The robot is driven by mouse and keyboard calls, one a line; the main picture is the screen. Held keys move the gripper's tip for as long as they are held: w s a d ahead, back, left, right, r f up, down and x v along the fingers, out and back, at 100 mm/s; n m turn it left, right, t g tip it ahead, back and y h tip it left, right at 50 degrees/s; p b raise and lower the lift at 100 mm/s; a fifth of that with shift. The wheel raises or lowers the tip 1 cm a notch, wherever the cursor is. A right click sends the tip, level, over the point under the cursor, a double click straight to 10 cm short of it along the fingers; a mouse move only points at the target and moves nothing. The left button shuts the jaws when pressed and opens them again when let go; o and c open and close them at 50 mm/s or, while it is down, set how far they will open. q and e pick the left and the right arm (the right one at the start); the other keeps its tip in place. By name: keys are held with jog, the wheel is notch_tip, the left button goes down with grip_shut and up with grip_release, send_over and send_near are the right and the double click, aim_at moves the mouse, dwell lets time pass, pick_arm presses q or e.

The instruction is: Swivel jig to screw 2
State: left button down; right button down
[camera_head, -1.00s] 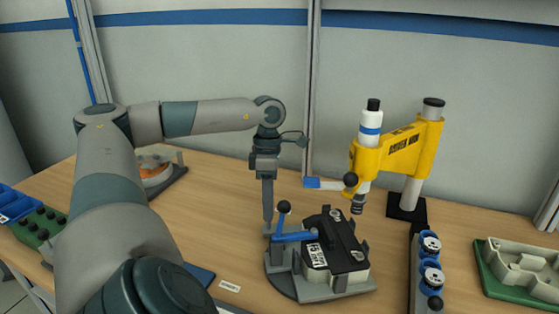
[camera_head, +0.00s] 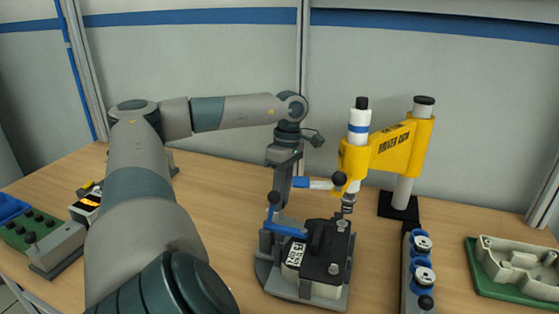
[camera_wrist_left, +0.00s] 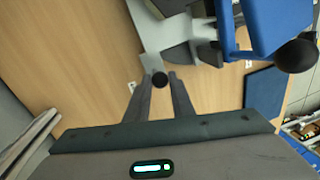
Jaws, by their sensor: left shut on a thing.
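The jig (camera_head: 262,280) is a grey turning base holding a pale box with a black cover (camera_head: 322,245) and screw heads at its corners. A blue clamp lever (camera_head: 285,228) with a black knob stands at its left. My left gripper (camera_head: 280,207) points down behind that lever, its tips partly hidden there. In the left wrist view its fingers are shut on a small black knob (camera_wrist_left: 160,79) by the jig's grey plate. The yellow driver arm (camera_head: 390,150) has its bit (camera_head: 348,206) above the box's far right corner. My right gripper is out of view.
A grey rack with blue rings (camera_head: 410,290) stands right of the jig, and a green tray (camera_head: 480,275) with a pale part is farther right. A green block with pegs (camera_head: 28,230) is at the left. The wooden table behind the jig is clear.

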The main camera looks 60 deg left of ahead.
pick_arm(q)
jog(key=shift+w+m+p, duration=0.35)
jog(key=shift+w+m, duration=0.05)
jog(key=shift+w, duration=0.05)
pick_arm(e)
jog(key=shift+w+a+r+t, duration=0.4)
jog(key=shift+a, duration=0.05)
pick_arm(q)
jog(key=c, duration=1.5)
grip_release()
jog(key=shift+w+d, duration=0.1)
jog(key=shift+w, duration=0.05)
jog(key=shift+c, duration=0.2)
jog(key=shift+r, duration=0.1)
